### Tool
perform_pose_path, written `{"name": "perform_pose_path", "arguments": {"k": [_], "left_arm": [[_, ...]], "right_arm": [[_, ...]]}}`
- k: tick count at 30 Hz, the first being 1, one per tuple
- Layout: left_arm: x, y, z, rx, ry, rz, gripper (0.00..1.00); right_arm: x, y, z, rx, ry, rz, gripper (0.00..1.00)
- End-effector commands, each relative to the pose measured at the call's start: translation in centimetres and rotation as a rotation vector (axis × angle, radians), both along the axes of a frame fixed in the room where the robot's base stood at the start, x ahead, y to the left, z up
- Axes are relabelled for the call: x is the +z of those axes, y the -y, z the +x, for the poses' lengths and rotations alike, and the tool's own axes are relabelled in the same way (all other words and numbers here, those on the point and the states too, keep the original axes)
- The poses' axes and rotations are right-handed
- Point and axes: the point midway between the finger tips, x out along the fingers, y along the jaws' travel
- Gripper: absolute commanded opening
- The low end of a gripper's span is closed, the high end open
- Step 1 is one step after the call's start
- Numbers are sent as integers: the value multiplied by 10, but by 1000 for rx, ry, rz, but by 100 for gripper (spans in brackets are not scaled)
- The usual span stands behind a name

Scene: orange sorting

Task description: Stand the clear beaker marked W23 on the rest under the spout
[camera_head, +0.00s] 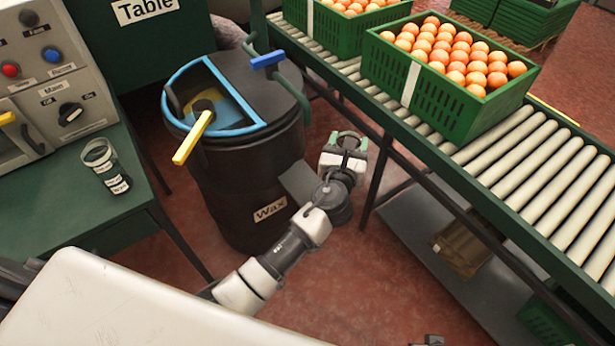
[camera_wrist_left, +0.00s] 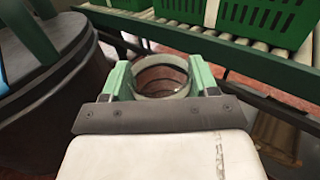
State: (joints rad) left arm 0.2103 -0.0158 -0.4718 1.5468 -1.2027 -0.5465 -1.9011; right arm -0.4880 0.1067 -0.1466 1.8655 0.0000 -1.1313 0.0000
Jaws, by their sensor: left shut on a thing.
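My left gripper (camera_head: 345,152) is shut on a clear beaker (camera_wrist_left: 160,77), held between its green pads beside the barrel. The open rim of the beaker faces the wrist camera; in the head view it is small and partly hidden by the jaws. No marking on it is readable. The black barrel (camera_head: 225,205) labelled Wax stands left of the gripper. A dark grey flat plate (camera_head: 297,184) shows between barrel and wrist; I cannot tell whether it is the rest. My right gripper is not clearly in view.
Another clear beaker with labels (camera_head: 105,165) stands on the green table (camera_head: 60,205) at left, beside a control panel (camera_head: 55,65). A yellow handle (camera_head: 194,137) sticks out of the barrel. A roller conveyor (camera_head: 545,165) with green orange crates (camera_head: 440,92) bounds the right.

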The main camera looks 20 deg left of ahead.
Motion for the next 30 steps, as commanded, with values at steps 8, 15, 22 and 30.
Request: {"name": "perform_pose_path", "arguments": {"k": [8,15,22,30], "left_arm": [[-43,-66,0,4,0,3,23],[-60,-98,1,2,0,0,23],[-72,-96,1,1,-1,-1,23],[-98,-96,1,1,0,-1,23]], "right_arm": [[58,1,5,-5,38,2,43],[100,2,-2,-9,56,3,43],[117,3,-8,-10,68,4,43],[117,4,-14,-11,73,3,43]]}}
